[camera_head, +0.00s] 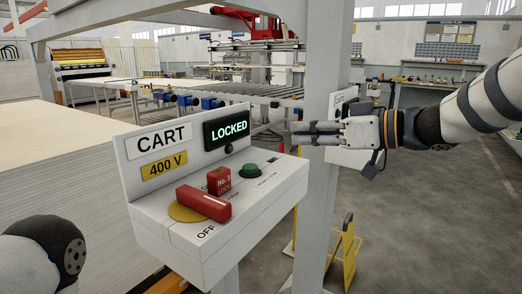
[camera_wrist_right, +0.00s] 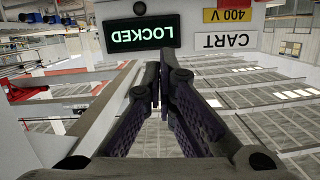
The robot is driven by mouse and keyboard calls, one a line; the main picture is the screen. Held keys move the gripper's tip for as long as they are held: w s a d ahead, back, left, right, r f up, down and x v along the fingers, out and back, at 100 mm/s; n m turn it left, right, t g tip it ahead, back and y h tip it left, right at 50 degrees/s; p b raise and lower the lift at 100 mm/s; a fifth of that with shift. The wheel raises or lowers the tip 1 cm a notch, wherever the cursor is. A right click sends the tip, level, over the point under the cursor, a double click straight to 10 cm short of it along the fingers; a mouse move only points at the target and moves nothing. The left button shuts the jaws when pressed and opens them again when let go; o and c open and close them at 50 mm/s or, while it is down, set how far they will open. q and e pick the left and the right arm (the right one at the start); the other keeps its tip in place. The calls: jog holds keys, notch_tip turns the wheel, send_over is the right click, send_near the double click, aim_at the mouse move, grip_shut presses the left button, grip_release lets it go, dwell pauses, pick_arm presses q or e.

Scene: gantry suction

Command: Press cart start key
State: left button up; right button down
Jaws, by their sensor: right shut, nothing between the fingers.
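The control box (camera_head: 215,245) has a sloped panel with a green round button (camera_head: 249,171) at its right, beside a small white label too small to read. A red switch handle (camera_head: 204,203) points toward OFF over a yellow disc. A red block marked No. 3 LOCK (camera_head: 219,181) sits behind the handle. The display (camera_head: 228,128) reads LOCKED in green; it also shows upside down in the wrist view (camera_wrist_right: 141,34). My right gripper (camera_head: 294,133) is shut and empty, apart from the button, above and to its right. Its fingertips (camera_wrist_right: 157,82) meet in the wrist view.
A grey post (camera_head: 318,80) stands beside my right gripper, with another box (camera_head: 350,155) behind it. A stack of pale boards (camera_head: 60,150) is at the left, and a roller conveyor (camera_head: 265,92) lies behind. Part of my left arm shows at lower left; its gripper does not.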

jog(key=b, duration=0.1)
send_over(250, 169)
jog(key=d, duration=0.3)
jog(key=f, duration=0.1)
jog(key=w+f, duration=0.1)
jog(key=shift+d+f, duration=0.15)
jog(key=shift+f, duration=0.15)
jog(key=shift+a+f, duration=0.5)
jog(key=shift+f, duration=0.35)
pick_arm(q)
jog(key=shift+s+f+g, duration=0.3)
jog(key=shift+s+f, duration=0.45)
jog(key=shift+s, duration=0.15)
pick_arm(e)
jog(key=shift+f, duration=0.9)
